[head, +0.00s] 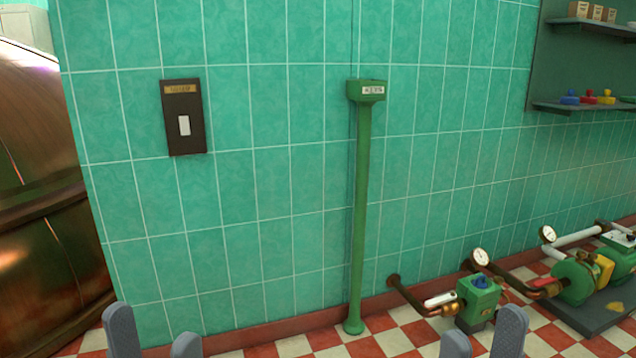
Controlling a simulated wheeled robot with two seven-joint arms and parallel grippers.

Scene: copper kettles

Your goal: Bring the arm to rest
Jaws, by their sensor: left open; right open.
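My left gripper (153,340) shows at the bottom left of the head view as two grey fingertips standing apart. It is open, with nothing seen between the tips. My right gripper (482,338) shows at the bottom right as two grey fingertips, also apart and open. Nothing is seen held in it; a green valve body stands behind it in the picture. The rest of both arms is below the frame.
A dark switch plate (183,117) is on the green tiled wall. A green post (359,220) stands against it. A copper kettle (40,200) fills the left. Gauges and a green pump (577,281) stand at lower right, below a shelf (590,106) with coloured items.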

